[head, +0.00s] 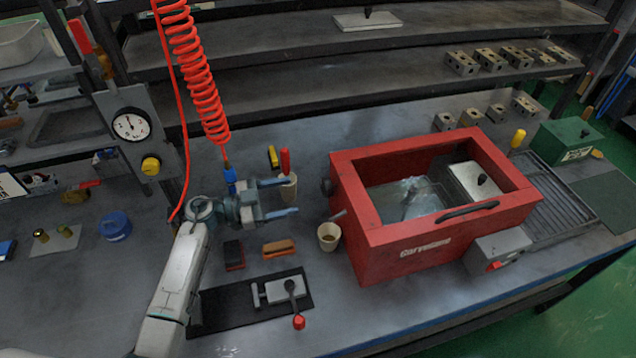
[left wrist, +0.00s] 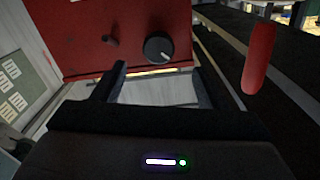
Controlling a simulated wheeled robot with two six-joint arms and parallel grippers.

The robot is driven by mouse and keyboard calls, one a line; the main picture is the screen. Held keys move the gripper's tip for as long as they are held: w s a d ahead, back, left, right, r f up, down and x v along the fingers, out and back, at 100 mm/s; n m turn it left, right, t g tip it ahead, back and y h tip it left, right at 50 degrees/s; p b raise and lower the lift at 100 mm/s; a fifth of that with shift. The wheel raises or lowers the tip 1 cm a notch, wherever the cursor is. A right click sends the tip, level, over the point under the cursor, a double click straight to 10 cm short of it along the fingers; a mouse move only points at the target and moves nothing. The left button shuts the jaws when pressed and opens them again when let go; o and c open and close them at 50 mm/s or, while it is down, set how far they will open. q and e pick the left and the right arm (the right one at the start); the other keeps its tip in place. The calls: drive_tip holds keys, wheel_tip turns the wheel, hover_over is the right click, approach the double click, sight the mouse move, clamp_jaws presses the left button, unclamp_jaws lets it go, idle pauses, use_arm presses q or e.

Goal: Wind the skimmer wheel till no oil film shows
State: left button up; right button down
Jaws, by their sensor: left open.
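The red tank (head: 400,250) stands right of centre. A dark round knob on its left end wall, apparently the skimmer wheel (head: 326,187), also shows in the left wrist view (left wrist: 158,48), with a pale mark. Inside the tank, the grey liquid (head: 385,200) carries a pale bluish sheen (head: 412,186); I cannot tell how much is oil film. A small spout (head: 338,215) sticks out below the wheel, above a beige cup (head: 329,236). My left gripper (head: 291,197) is open and empty, pointing at the end wall, a short gap from the wheel. My right gripper is out of view.
A red-handled tool (head: 285,160) stands in a cup close behind my left gripper; its handle (left wrist: 258,58) looms in the left wrist view. A red coiled hose (head: 195,70) hangs near the wrist. Brushes (head: 279,248) and a black mat with a clamp (head: 215,308) lie in front.

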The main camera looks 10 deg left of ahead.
sight(322, 188)
use_arm(q)
drive_tip(key=p+x, duration=0.2)
drive_tip(key=x, duration=0.6)
drive_tip(key=shift+w+d+r, duration=0.1)
drive_tip(key=shift+d, duration=0.55)
drive_tip(key=shift+c, duration=0.5)
drive_tip(key=c, duration=0.9)
drive_tip(key=shift+o, duration=0.2)
drive_tip(key=m, duration=0.3)
drive_tip(key=shift+w, duration=0.1)
drive_tip(key=shift+a+m+b, duration=0.1)
drive_tip(key=shift+m+b, duration=0.55)
drive_tip(key=shift+m, duration=1.25)
